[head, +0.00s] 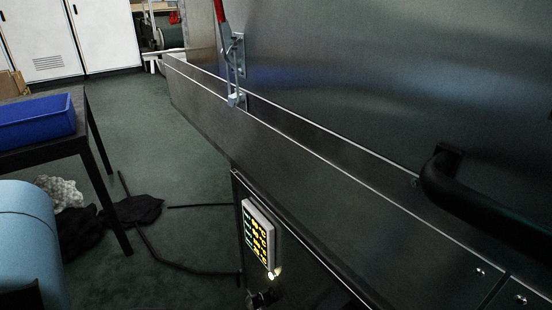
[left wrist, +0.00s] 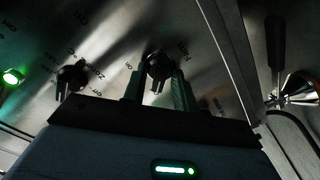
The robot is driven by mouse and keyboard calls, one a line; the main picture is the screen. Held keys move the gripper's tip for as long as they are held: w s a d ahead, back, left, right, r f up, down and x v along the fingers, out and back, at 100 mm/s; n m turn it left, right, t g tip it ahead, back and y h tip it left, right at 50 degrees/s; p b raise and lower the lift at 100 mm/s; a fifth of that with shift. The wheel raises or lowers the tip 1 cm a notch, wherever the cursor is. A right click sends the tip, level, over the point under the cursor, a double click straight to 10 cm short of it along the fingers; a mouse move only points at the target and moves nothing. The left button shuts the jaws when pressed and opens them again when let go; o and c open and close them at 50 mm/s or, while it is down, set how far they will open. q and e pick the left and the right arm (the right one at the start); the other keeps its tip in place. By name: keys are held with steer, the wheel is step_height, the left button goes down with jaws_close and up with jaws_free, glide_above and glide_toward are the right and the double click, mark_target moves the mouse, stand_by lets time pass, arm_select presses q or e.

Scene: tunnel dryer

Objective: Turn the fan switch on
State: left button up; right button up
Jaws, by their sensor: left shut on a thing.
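The fingers and gripper body hide part of the panel below the knob. My right gripper is in neither view.
A second black knob (left wrist: 70,78) sits left of the fan switch, with a lit green lamp (left wrist: 12,77) farther left. A yellow-lit keypad (head: 258,235) is on the cabinet front. A black handle (head: 480,205) sticks out at right. A table with a blue bin (head: 38,122) stands left.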

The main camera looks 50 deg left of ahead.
arm_select(q)
steer(key=m, duration=1.5)
steer(key=shift+m, duration=0.3)
stand_by(0.7)
steer(key=o, duration=0.6)
